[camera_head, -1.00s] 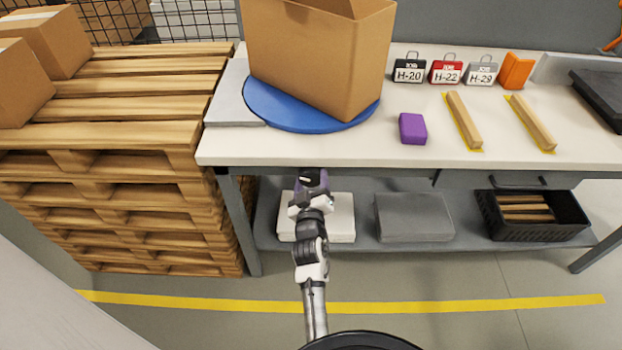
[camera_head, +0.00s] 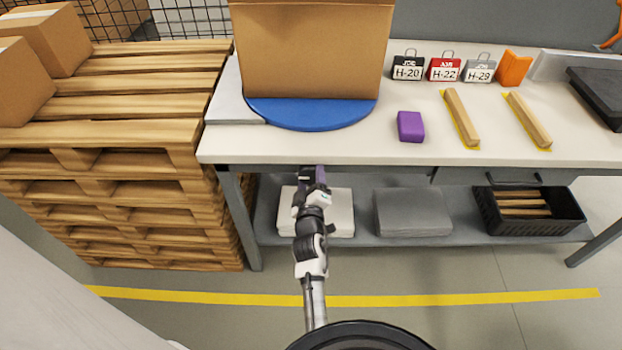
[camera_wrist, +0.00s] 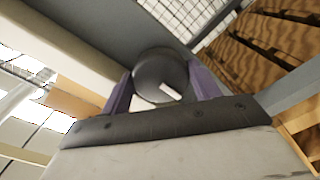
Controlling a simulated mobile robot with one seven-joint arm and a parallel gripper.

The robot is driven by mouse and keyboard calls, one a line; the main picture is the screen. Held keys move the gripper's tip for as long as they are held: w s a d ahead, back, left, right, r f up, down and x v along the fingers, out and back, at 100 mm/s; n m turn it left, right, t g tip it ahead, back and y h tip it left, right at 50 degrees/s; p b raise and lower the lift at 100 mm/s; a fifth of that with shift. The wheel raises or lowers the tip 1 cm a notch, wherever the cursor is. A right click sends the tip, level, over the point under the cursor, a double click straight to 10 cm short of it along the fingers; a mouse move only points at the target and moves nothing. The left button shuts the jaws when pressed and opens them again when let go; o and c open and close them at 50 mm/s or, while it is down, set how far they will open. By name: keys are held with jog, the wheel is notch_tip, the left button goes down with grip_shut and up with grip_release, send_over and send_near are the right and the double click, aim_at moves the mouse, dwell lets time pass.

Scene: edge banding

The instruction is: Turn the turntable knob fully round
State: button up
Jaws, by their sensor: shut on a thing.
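The turntable knob (camera_wrist: 158,72) is a dark round knob with a white mark on its face, in the wrist view. My gripper (camera_wrist: 160,88) has its two purple fingers on either side of the knob and is shut on it. In the head view my gripper (camera_head: 312,176) is at the bench's front edge, below the turntable, and hides the knob. The blue round turntable (camera_head: 310,115) lies on the bench top. A large cardboard box (camera_head: 310,50) stands on it, its front face square to the bench's front edge.
A purple block (camera_head: 411,126), two wooden strips (camera_head: 461,118) and tagged weights (camera_head: 445,69) lie to the right on the bench (camera_head: 350,151). Stacked pallets (camera_head: 120,140) stand close at left. A lower shelf (camera_head: 365,232) holds pads and a black crate (camera_head: 530,214).

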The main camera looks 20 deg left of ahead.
jog(key=shift+r, duration=0.1)
jog(key=o, duration=1)
jog(key=shift+c, duration=0.2)
